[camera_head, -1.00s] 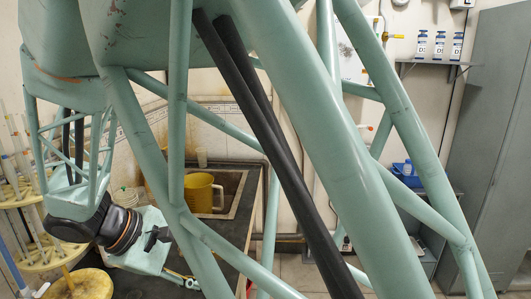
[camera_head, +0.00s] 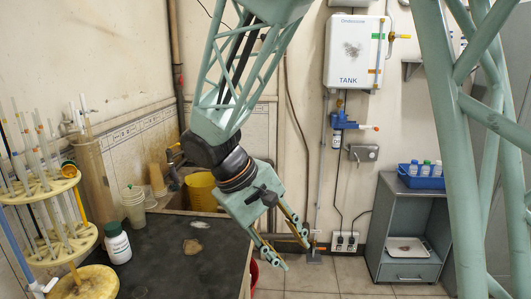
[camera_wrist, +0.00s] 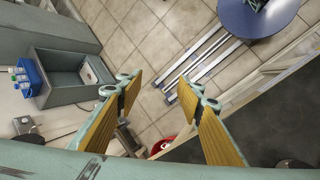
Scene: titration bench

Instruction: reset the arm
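My gripper (camera_head: 296,257) hangs from my arm in front of the dark bench top, just right of its edge in the head view, pointing down and to the right. Its two fingers are spread apart, with nothing between them. In the wrist view the gripper (camera_wrist: 166,88) shows two fingers with wooden-looking pads, wide apart, over the tiled floor.
A yellow jug (camera_head: 201,191) stands behind my arm. A grey cabinet (camera_head: 408,268) carries a blue bottle tray (camera_head: 421,181). A round blue stool (camera_wrist: 256,12) stands on the floor.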

